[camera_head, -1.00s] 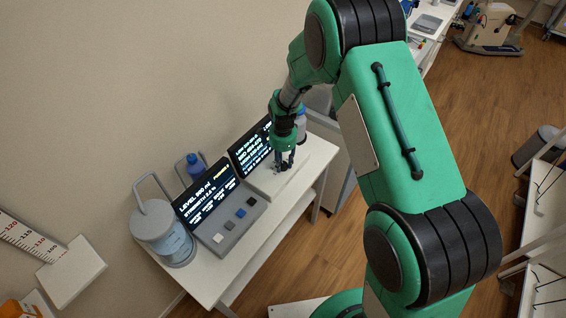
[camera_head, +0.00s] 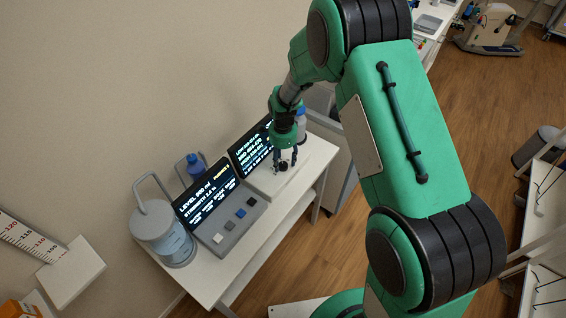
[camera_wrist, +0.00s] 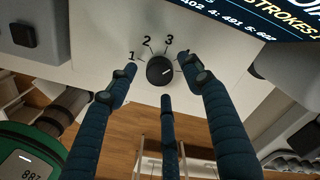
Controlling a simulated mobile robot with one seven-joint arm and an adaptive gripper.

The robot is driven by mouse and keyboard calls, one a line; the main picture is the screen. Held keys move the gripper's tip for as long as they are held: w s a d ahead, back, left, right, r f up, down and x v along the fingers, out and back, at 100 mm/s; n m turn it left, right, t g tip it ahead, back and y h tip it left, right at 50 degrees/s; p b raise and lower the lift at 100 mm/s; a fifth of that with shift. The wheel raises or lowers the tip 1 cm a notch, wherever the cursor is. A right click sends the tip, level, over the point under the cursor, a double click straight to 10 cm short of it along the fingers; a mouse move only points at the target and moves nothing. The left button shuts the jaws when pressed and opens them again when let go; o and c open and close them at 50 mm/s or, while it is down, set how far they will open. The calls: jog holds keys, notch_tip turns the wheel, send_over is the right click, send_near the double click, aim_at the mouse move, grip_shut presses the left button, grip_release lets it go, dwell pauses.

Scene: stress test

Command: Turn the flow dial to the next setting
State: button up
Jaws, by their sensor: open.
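The flow dial (camera_wrist: 160,70) is a round black knob on a white panel (camera_wrist: 105,40). Numbers 1, 2 and 3 are printed around it, and its pale pointer line points right, past the 3, toward a mark partly hidden by a finger. In the head view the dial (camera_head: 283,167) is a small dark spot under my gripper (camera_head: 285,158). In the wrist view my gripper (camera_wrist: 159,76) has its three blue fingers spread around the dial, with visible gaps. It is open and holds nothing.
A screen with text (camera_head: 252,150) stands behind the dial's panel. The white table's (camera_head: 262,243) front strip is bare.

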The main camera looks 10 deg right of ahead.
notch_tip(320, 180, up, 10)
jog(key=shift+r, duration=0.25)
dwell(0.3)
dwell(0.3)
notch_tip(320, 180, up, 14)
jog(key=n+t, duration=0.1)
jog(key=n, duration=0.3)
send_over(284, 165)
jog(key=s+d, duration=0.3)
jog(key=s, duration=0.2)
jog(key=s+d+r+n+t+b, duration=0.1)
jog(key=s+d+r+n+t, duration=0.15)
jog(key=s+r, duration=0.65)
jog(key=s+d+r+n+t, duration=0.1)
jog(key=s+d+r+n, duration=0.1)
jog(key=s, duration=0.9)
jog(key=s+d+r+n+t, duration=0.1)
jog(key=s+r+n, duration=0.4)
jog(key=s, duration=0.6)
jog(key=shift+s+d+n+b, duration=0.25)
jog(key=shift+d+n+b, duration=0.2)
jog(key=shift+d+n, duration=0.25)
